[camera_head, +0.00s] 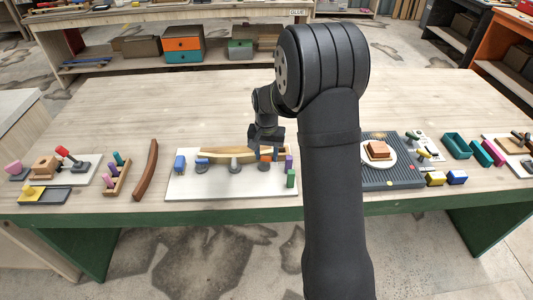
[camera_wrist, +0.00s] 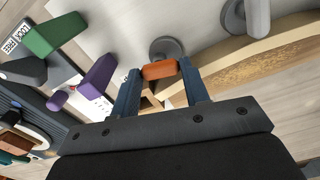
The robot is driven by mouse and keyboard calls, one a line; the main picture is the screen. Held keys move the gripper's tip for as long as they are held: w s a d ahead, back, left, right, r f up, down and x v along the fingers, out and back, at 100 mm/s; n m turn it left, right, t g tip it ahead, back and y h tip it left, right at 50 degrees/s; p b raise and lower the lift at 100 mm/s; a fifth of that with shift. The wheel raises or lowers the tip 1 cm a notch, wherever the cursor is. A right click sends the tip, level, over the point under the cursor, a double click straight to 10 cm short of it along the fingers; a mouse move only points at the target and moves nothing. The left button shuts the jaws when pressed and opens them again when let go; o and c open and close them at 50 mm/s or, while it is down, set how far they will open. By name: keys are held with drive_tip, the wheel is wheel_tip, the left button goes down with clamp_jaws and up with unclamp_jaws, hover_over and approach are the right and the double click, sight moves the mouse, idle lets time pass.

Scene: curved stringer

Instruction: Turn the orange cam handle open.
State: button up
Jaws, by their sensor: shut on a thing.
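The orange cam handle (camera_wrist: 160,70) lies between the two blue fingers of my gripper (camera_wrist: 160,75), which is shut on it in the wrist view. In the head view the handle (camera_head: 266,158) is a small orange patch under my gripper (camera_head: 266,148), partly hidden. A round grey cam base (camera_wrist: 166,47) sits just beyond the handle. The curved wooden stringer (camera_wrist: 250,68) runs right beside the handle; in the head view it (camera_head: 225,154) lies across the white board (camera_head: 200,190).
Purple (camera_wrist: 98,78) and green (camera_wrist: 55,35) handles stand close left of my gripper in the wrist view. A grey clamp (camera_wrist: 245,15) holds the stringer's side. A blue handle (camera_head: 180,162) is at the board's left. A ribbed grey tray (camera_head: 400,175) lies right of my arm.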

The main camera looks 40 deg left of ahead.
sight(267, 156)
drive_tip(key=shift+n, duration=1.3)
drive_tip(key=o, duration=1)
wheel_tip(267, 156, up, 18)
drive_tip(key=shift+f, duration=0.25)
